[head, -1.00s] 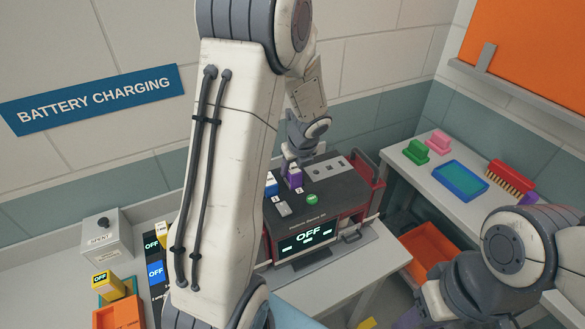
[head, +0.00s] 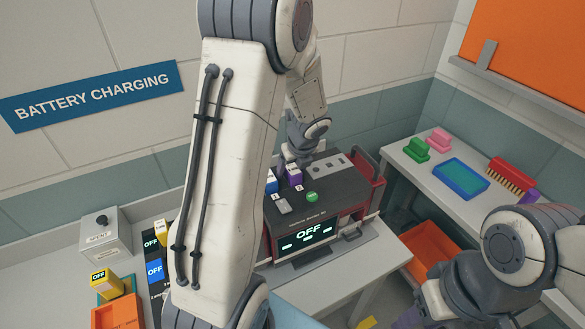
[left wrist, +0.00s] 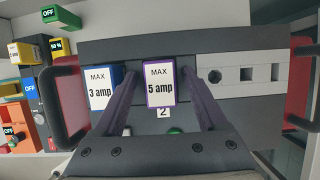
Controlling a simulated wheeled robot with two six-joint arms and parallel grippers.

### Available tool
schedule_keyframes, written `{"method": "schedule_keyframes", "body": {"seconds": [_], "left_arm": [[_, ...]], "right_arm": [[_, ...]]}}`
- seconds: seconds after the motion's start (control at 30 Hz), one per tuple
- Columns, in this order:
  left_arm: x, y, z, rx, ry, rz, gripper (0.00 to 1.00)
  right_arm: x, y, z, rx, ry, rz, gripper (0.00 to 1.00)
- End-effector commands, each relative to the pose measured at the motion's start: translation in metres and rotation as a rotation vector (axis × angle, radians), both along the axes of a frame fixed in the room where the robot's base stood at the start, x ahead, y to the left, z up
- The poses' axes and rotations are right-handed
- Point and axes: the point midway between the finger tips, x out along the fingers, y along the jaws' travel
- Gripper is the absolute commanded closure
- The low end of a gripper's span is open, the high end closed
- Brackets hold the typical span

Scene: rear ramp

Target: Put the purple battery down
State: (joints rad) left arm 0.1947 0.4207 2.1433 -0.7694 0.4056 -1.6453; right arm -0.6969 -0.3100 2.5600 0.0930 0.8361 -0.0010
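The purple battery (head: 294,177), labelled MAX 5 amp, stands on the dark top of the battery tester (head: 335,190), at the mark 2. It also shows in the left wrist view (left wrist: 160,88), between the two fingers of my left gripper (left wrist: 159,75). The fingers are spread, with a gap on each side of the battery. In the head view my left gripper (head: 290,163) is low behind the battery and partly hidden. A blue battery (left wrist: 103,88), labelled MAX 3 amp, stands just left of it.
The tester's front screen reads OFF. A green button (head: 312,197) lies just in front of the batteries. A side shelf (head: 425,180) holds a blue tray (head: 461,179) and brushes. An orange bin (head: 430,250) stands below.

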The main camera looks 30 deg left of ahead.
Motion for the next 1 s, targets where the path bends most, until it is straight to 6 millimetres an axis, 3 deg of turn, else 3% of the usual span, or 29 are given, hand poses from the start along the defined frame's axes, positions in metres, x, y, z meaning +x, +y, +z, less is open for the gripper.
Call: {"method": "schedule_keyframes", "body": {"seconds": [0.23, 0.63, 0.8, 1.0], "left_arm": [[-0.001, -0.004, 0.026, 0.002, -0.005, 0.0, 0.25], [-0.019, -0.031, 0.102, 0.001, -0.006, -0.002, 0.25], [-0.023, -0.037, 0.119, 0.002, -0.002, 0.0, 0.25], [-0.025, -0.041, 0.124, -0.003, -0.003, 0.005, 0.25]], "right_arm": [[0.0, 0.0, 0.012, 0.0, 0.0, 0.002, 0.5], [0.0, 0.0, 0.015, 0.0, 0.0, 0.003, 0.5], [0.0, 0.0, 0.015, 0.0, 0.0, 0.003, 0.5], [0.0, 0.0, 0.015, 0.0, 0.0, 0.003, 0.5]]}}
